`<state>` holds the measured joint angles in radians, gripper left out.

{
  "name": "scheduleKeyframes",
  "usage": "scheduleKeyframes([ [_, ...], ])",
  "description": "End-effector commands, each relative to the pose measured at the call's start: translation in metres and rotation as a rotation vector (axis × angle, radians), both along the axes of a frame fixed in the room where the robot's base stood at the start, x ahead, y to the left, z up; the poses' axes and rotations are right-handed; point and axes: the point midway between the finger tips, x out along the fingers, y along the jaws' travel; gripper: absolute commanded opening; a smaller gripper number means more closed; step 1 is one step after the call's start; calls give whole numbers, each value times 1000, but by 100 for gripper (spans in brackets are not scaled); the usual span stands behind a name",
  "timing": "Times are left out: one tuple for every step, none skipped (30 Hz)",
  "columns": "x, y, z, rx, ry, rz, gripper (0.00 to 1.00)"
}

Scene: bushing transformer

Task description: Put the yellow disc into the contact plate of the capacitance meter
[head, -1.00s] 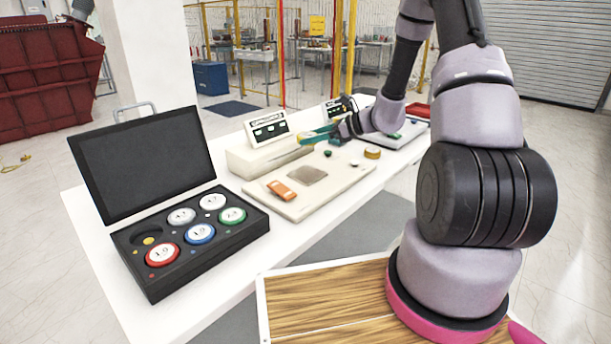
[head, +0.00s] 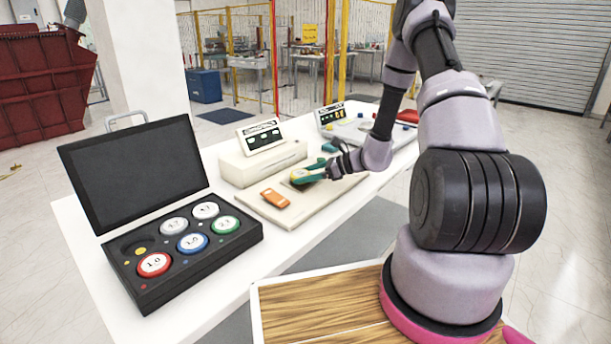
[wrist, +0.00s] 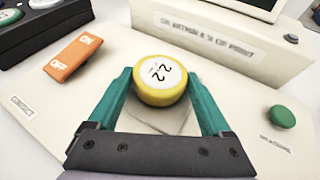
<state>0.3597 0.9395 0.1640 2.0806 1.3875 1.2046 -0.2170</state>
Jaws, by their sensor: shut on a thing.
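The yellow disc (wrist: 160,80), with a white top marked 2.2, sits between the green fingers of my gripper (wrist: 161,90) in the wrist view. My gripper (head: 306,174) is shut on it. The square grey contact plate (wrist: 160,118) lies below the disc and is partly hidden by the disc and my gripper. The disc appears to be above the plate; I cannot tell whether it touches. The capacitance meter's beige base (head: 275,206) carries the plate, an orange ON/OFF switch (wrist: 73,57) and a green button (wrist: 281,116).
An open black case (head: 187,255) with several coloured discs and one empty slot stands at the left of the white table (head: 215,295). The meter's raised housing and display (head: 262,138) stand behind the plate. Another instrument (head: 362,132) is at the table's far end.

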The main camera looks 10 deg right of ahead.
Motion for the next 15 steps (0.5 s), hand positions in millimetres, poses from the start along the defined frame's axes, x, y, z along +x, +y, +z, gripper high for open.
scheduleKeyframes([
  [0,0,0,1,0,0,8],
  [0,0,0,1,0,0,8],
  [0,0,0,1,0,0,8],
  [0,0,-1,1,0,0,8],
  [0,0,-2,1,0,0,8],
  [0,0,-3,1,0,0,8],
  [0,0,-3,0,0,0,95],
  [0,0,-3,0,0,0,100],
  [0,0,-3,0,0,0,100],
  [0,0,-3,0,0,0,100],
  [0,0,-3,0,0,0,100],
  [0,0,-3,0,0,0,100],
  [0,0,-3,0,0,0,100],
  [0,0,-3,0,0,0,100],
  [0,0,-2,0,0,0,100],
])
